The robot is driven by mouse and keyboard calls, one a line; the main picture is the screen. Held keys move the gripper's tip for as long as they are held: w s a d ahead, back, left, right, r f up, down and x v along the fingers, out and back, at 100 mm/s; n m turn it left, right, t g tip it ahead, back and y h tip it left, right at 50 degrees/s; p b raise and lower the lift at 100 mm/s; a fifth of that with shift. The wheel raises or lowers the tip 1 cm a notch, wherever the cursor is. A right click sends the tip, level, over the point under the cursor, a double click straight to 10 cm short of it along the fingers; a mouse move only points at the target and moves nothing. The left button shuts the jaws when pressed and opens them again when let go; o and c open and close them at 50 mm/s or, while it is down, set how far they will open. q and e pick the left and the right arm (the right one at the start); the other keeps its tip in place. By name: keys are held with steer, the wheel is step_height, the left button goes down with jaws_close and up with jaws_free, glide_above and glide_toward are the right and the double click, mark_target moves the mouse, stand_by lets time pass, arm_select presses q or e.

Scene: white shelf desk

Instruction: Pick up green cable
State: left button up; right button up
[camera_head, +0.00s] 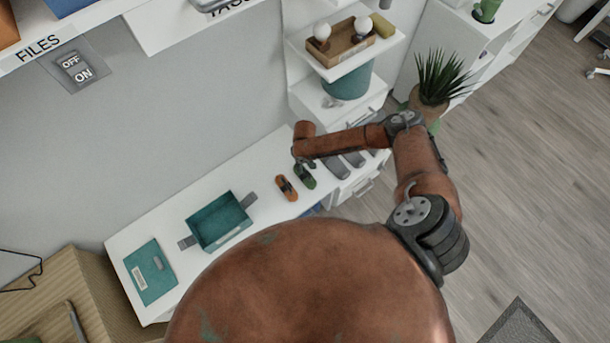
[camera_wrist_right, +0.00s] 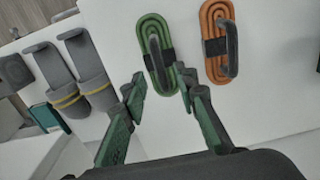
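The green cable (camera_wrist_right: 155,42) is a coiled oval bundle with a dark band and handle, lying on the white desk surface. In the head view the green cable (camera_head: 305,177) lies right of the orange cable (camera_head: 287,187). In the head view my right gripper (camera_head: 303,162) is small and hovers by the green cable. My left gripper is not in view.
The orange cable (camera_wrist_right: 218,40) lies close beside the green one. Grey holders with yellow bands (camera_wrist_right: 68,100) stand at the left in the wrist view. A teal tray (camera_head: 220,222) and a teal folder (camera_head: 150,270) are farther left on the white desk (camera_head: 180,215).

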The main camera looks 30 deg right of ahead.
mark_target(305, 171)
step_height(305, 171, down, 5)
steer(key=shift+r+b, duration=0.2)
steer(key=shift+b, duration=0.5)
steer(key=shift+r, duration=0.1)
steer(key=shift+c, duration=0.4)
jaws_close()
